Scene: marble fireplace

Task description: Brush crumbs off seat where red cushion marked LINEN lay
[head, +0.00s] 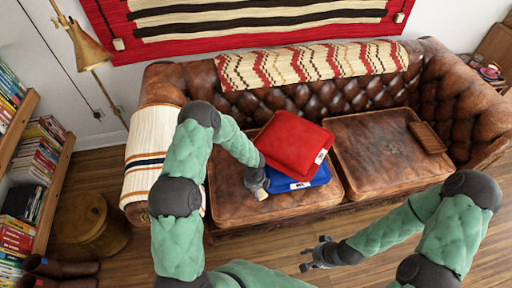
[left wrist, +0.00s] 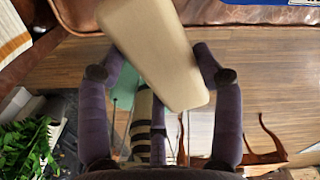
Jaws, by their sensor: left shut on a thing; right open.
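The red cushion (head: 292,140) lies on top of a blue cushion (head: 312,180) on the left seat (head: 228,190) of the brown leather sofa. Each has a white tag, too small to read. The right seat (head: 368,160) is bare but for faint dark specks near its middle and a brown ribbed block (head: 427,137) at its right edge. My left gripper (head: 258,184) is beside the cushions at the left seat's front, shut on a beige block (left wrist: 155,50); no bristles show. My right gripper (head: 318,255) is open and empty above the floor before the sofa.
A cream striped throw (head: 152,155) covers the left armrest, and a patterned throw (head: 310,65) the backrest. A round wooden stool (head: 92,224), bookshelf and brass lamp (head: 88,50) stand at left. Wooden floor before the sofa is clear.

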